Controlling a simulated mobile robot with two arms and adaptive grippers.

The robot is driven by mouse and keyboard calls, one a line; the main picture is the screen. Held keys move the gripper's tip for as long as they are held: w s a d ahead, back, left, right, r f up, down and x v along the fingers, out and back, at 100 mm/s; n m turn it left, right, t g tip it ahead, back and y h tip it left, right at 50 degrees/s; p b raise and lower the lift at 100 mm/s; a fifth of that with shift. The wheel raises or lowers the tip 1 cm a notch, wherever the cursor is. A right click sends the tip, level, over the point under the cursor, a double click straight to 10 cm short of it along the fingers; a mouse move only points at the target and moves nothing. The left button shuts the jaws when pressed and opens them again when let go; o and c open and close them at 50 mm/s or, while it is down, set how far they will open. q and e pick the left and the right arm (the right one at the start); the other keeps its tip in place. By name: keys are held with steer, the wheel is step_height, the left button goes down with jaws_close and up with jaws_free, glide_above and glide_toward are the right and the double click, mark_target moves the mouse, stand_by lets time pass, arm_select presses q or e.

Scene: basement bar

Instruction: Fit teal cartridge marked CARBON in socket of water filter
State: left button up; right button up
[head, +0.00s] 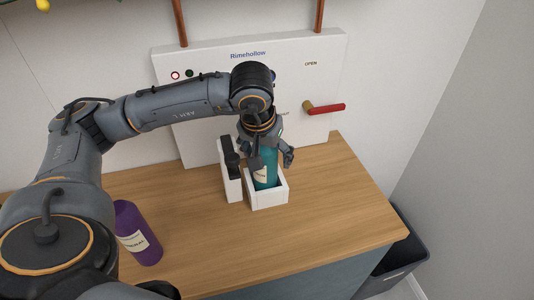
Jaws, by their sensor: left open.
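The teal cartridge (264,180) stands roughly upright in a white open-topped square holder (268,200) on the counter, in front of the water filter panel (212,138) marked Rimehollow. A pale label shows on its side, but I cannot read it. My left gripper (267,158) is open at the top of the cartridge, with a finger on each side. The gripper hides the cartridge's top, and I cannot tell whether the fingers touch it. The filter's socket is not clearly seen; my arm covers the middle of the panel. My right gripper is not in view.
A white upright piece (230,178) with black parts adjoins the holder's left side. A red-handled valve (325,109) sits below OPEN. The counter (335,200) is clear at right; a dark bin (397,250) stands beyond its edge.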

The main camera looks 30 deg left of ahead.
arm_select(q)
steer(key=v, duration=1.2)
